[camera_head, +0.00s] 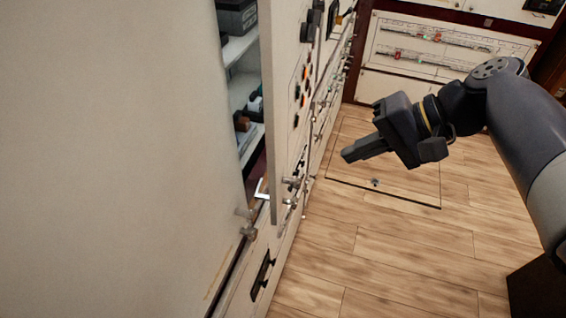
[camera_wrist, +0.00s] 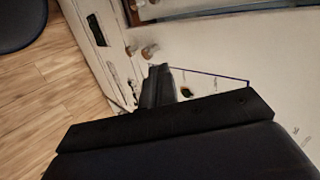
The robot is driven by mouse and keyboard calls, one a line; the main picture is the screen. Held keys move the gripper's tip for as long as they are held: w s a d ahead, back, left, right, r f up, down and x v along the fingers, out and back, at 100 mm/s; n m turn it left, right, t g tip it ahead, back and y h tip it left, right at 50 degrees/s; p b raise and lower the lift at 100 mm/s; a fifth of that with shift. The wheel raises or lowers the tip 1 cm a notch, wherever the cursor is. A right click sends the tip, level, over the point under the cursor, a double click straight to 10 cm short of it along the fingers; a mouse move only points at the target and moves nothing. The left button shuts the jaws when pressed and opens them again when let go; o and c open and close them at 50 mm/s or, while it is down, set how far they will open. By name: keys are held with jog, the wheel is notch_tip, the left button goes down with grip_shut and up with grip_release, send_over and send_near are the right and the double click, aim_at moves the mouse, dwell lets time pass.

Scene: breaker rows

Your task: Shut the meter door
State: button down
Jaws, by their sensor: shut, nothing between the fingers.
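A pale door (camera_head: 277,120) with dark and orange switches on its face stands ajar in the head view. Its near edge is apart from a large pale panel (camera_head: 120,150) at the left. I cannot tell for certain which of these is the meter door. My gripper (camera_head: 346,156) is shut and empty, in the air to the right of the ajar door, pointing left toward the cabinet row. The wrist view shows its shut fingers (camera_wrist: 160,72) in front of a pale surface (camera_wrist: 250,50); contact is not clear there.
Shelves (camera_head: 240,90) with dark boxes show in the gap. Small metal knobs (camera_head: 246,232) sit near the gap's bottom. A black handle (camera_head: 262,275) is on a lower front. Another pale cabinet (camera_head: 450,45) stands at the back. The wooden floor (camera_head: 390,250) is clear.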

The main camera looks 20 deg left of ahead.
aim_at(279, 171)
jog(key=shift+s+a+r+p+x, duration=0.1)
jog(key=shift+a+r+p+x, duration=0.25)
jog(key=shift+x, duration=1.55)
jog(key=shift+s+a+r+p+x, duration=0.1)
jog(key=shift+a+r+p+x, duration=0.2)
jog(key=shift+x, duration=1.65)
jog(key=shift+s+a+r+p+x, duration=0.1)
jog(key=shift+a+r+p+x, duration=0.25)
jog(key=shift+x, duration=1.55)
jog(key=s+a, duration=0.1)
jog(key=a, duration=0.5)
jog(key=shift+s+a+r+m+t, duration=0.2)
jog(key=shift+a+m+t, duration=0.1)
jog(key=shift+a+m, duration=0.1)
